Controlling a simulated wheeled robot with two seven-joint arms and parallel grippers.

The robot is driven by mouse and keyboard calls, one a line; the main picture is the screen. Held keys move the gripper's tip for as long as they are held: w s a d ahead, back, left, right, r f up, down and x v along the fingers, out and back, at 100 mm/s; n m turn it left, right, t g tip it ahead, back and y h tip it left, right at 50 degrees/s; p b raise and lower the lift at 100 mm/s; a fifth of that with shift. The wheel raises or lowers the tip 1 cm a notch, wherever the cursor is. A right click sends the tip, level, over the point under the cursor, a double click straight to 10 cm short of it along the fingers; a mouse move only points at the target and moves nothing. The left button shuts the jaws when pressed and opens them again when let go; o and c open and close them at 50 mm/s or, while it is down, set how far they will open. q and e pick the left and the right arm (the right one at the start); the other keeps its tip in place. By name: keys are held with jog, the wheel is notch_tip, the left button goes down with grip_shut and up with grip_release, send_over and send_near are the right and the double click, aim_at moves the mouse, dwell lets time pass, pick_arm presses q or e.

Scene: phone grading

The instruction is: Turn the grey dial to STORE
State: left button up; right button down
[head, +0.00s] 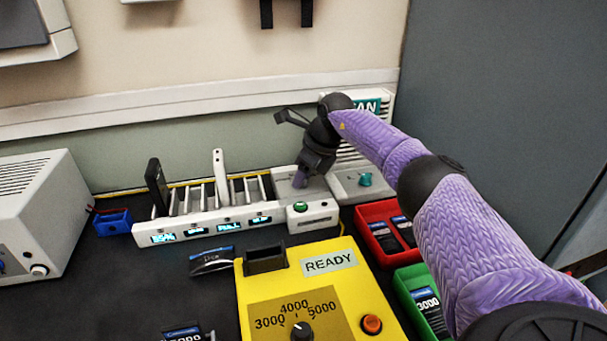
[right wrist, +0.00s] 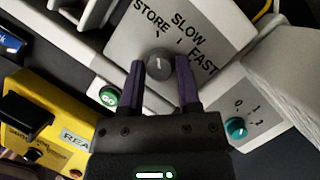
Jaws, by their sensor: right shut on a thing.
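The grey dial (right wrist: 160,63) sits on a light grey panel (right wrist: 125,45) marked STORE, SLOW and FAST. Its pale pointer line aims roughly up in the right wrist view, toward the STORE–SLOW side; its exact setting is hard to tell. My right gripper (right wrist: 161,78) is shut on the dial, one dark finger on each side. In the head view the right gripper (head: 303,178) reaches down onto the panel behind the yellow box and hides the dial. My left gripper is not in view.
A teal knob (head: 365,179) marked 0, 1, 2 is right of the panel. A green button (head: 300,207) is in front. A slotted rack (head: 192,229) stands left. The yellow READY box (head: 262,287), red tray (head: 372,211) and green tray (head: 405,275) lie nearer.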

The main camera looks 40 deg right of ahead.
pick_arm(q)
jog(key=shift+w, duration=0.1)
pick_arm(e)
jog(key=c, duration=0.6)
grip_release()
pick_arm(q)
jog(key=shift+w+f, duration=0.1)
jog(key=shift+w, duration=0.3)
pick_arm(e)
jog(key=shift+o, duration=1.4)
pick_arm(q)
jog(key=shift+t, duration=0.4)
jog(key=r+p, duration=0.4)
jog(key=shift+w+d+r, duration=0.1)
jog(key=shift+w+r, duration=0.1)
pick_arm(e)
jog(key=v, duration=0.9)
jog(key=shift+s+r, duration=0.2)
jog(key=shift+r, duration=0.15)
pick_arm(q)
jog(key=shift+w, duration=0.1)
pick_arm(e)
jog(key=shift+d, duration=0.1)
pick_arm(q)
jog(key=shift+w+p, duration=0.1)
jog(key=shift+p, duration=0.2)
pick_arm(e)
jog(key=shift+r, duration=0.1)
